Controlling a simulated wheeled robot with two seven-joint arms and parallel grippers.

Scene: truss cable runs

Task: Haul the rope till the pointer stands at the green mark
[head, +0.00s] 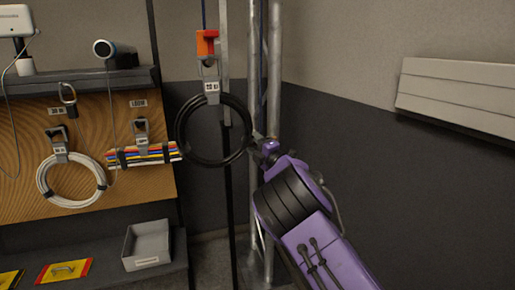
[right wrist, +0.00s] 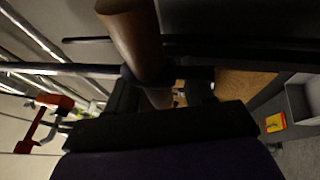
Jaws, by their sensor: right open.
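My right gripper (head: 263,146) reaches in from the right of the head view, beside the metal truss (head: 273,80). In the right wrist view its dark jaws (right wrist: 162,92) stand open around a brown cylinder (right wrist: 133,38); I cannot tell whether they touch it. A blue rope (head: 203,14) runs up from an orange-red block (head: 207,43). Below the block hangs a black cable coil (head: 181,130) on a tagged grey hook (head: 211,88). A second blue line (head: 262,30) runs by the truss. I cannot make out a pointer or green mark. My left gripper is out of view.
An upright grey strip (head: 225,50) stands behind the coil. At left, a wooden board (head: 30,115) holds a white cable coil (head: 45,182) and coloured cables (head: 150,155). A grey tray (head: 148,244) stands on the lower shelf. A pale slatted panel (head: 455,90) is on the right wall.

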